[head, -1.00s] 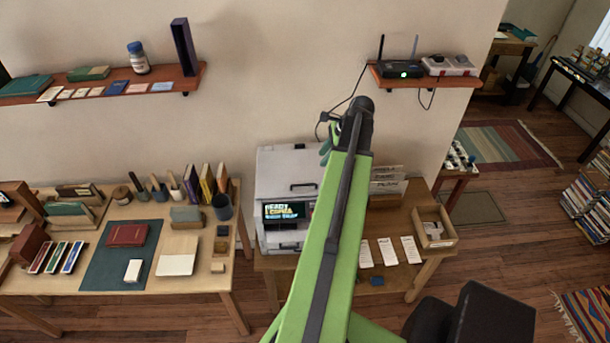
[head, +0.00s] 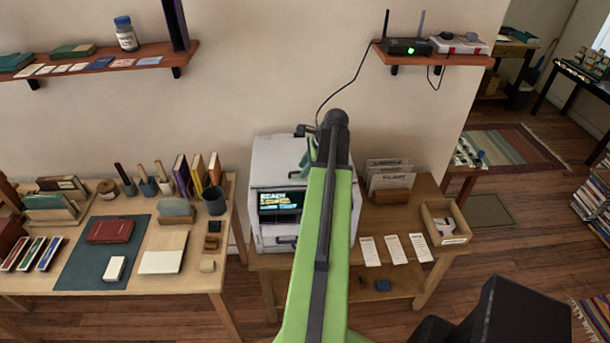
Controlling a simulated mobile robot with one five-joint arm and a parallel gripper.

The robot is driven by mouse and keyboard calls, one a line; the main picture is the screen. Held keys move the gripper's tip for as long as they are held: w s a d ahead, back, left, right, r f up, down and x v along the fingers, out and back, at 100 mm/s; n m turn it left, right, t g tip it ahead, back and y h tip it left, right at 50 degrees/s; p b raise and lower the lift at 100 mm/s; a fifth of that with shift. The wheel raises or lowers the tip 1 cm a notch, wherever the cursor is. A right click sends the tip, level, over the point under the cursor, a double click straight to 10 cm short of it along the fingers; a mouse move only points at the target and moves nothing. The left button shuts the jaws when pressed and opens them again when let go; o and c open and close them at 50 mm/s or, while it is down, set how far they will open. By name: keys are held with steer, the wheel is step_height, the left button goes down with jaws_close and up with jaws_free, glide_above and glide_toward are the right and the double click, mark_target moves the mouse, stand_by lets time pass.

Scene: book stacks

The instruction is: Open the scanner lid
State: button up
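The scanner (head: 270,165) is a white-grey box with a lit screen (head: 280,203) on its front. It stands on a wooden table, and its light top looks closed. My green arm crosses in front of its right side and hides part of the lid. My gripper (head: 306,150) shows only in part beside the arm's dark end, as a green piece over the right part of the scanner's top. I cannot tell whether it touches the lid, and its fingers are too hidden to judge their opening.
The scanner's table (head: 410,268) also bears a card rack (head: 388,182), paper slips (head: 396,250) and an open wooden box (head: 446,222). A desk with books and pens (head: 170,278) stands to the left. A wall shelf (head: 440,59) with a router (head: 407,47) hangs above.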

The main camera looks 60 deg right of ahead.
steer(key=shift+f, duration=0.1)
jaws_close()
stand_by(1.3)
